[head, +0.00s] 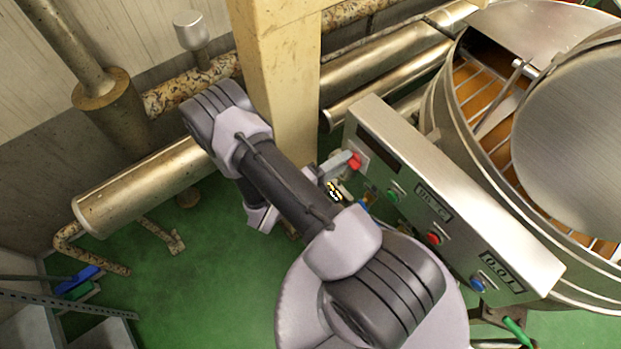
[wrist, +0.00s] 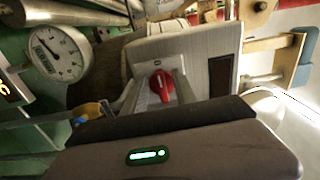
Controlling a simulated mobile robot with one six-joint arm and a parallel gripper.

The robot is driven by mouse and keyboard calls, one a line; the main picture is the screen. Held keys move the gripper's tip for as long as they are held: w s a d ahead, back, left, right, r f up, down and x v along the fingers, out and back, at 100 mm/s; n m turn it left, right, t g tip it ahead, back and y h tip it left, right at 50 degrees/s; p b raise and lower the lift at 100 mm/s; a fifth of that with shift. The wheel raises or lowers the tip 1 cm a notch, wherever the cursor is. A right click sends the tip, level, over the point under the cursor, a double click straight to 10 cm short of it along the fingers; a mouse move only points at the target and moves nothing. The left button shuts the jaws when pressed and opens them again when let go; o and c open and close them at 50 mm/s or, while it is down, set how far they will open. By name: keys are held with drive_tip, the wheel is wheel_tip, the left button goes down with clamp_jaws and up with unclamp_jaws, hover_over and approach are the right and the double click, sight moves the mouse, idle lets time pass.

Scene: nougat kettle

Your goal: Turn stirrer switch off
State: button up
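The stirrer switch is a red rotary knob (wrist: 162,85) on a pale plate at one end of the grey control box. It also shows in the head view (head: 355,161), right at my gripper's tip. In the wrist view the knob's raised grip stands roughly upright in the picture. My gripper (wrist: 158,92) is open, with one finger on each side of the knob and visible gaps between. In the head view my gripper (head: 342,164) reaches the box's left end. I cannot tell how deep the fingers stand relative to the knob.
The control box (head: 480,210) carries green, red and blue buttons and displays. The large steel kettle (head: 445,110) stands behind it at right. A cream post (head: 280,80) and steel pipes (head: 385,60) are close by. A round gauge (wrist: 58,52) is at left in the wrist view.

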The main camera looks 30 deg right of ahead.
drive_tip(key=s+a+p, duration=0.1)
drive_tip(key=a, duration=1.5)
drive_tip(key=shift+s+a, duration=0.2)
drive_tip(key=shift+a, duration=0.2)
